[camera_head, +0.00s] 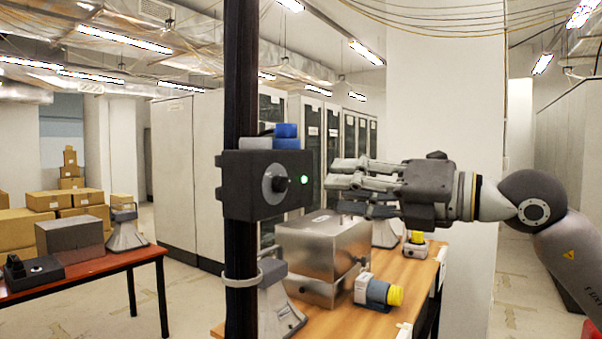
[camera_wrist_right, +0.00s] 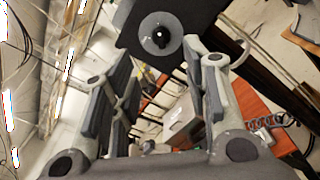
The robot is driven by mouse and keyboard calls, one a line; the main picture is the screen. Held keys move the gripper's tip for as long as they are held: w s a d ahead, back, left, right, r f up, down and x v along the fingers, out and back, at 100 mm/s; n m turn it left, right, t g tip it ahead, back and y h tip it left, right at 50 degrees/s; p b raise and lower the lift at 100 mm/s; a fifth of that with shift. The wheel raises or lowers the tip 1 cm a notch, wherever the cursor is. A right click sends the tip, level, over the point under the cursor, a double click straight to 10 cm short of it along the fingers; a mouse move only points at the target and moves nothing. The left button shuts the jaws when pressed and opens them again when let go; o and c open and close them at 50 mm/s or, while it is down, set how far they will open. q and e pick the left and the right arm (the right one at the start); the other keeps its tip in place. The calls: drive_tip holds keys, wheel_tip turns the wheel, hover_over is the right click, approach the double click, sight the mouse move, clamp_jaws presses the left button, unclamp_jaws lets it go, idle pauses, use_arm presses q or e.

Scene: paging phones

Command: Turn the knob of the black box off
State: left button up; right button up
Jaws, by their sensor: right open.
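The black box (camera_head: 241,186) is mounted on a dark vertical post (camera_head: 241,68). Its front carries a round grey knob (camera_head: 274,184) with a dark centre, and a lit green light (camera_head: 304,179) beside it. My right gripper (camera_head: 340,186) comes in from the right, to the right of the box. It is open and empty, with a gap between its fingertips and the knob. In the right wrist view the knob (camera_wrist_right: 160,34) and part of the box show at the top, between and beyond the open fingers (camera_wrist_right: 160,75). My left gripper is not in view.
A wooden table (camera_head: 408,277) behind the post holds a metal box (camera_head: 322,250) and a yellow-capped device (camera_head: 378,292). A red-brown table (camera_head: 100,265) stands at left with a grey box (camera_head: 70,237). A white column (camera_head: 448,90) stands behind my arm.

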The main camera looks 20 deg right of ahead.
sight(289, 181)
drive_tip(key=p+x, duration=0.1)
drive_tip(key=x, duration=0.2)
drive_tip(key=p+x, duration=0.2)
drive_tip(key=x, duration=0.1)
drive_tip(key=p+x, duration=0.2)
drive_tip(key=x, duration=0.1)
drive_tip(key=shift+w+d+r, duration=0.1)
drive_tip(key=shift+w+r, duration=0.1)
drive_tip(key=shift+r, duration=0.1)
drive_tip(key=shift+w+a+f, duration=0.15)
drive_tip(key=shift+w+a, duration=0.15)
drive_tip(key=shift+w, duration=0.1)
drive_tip(key=c, duration=0.9)
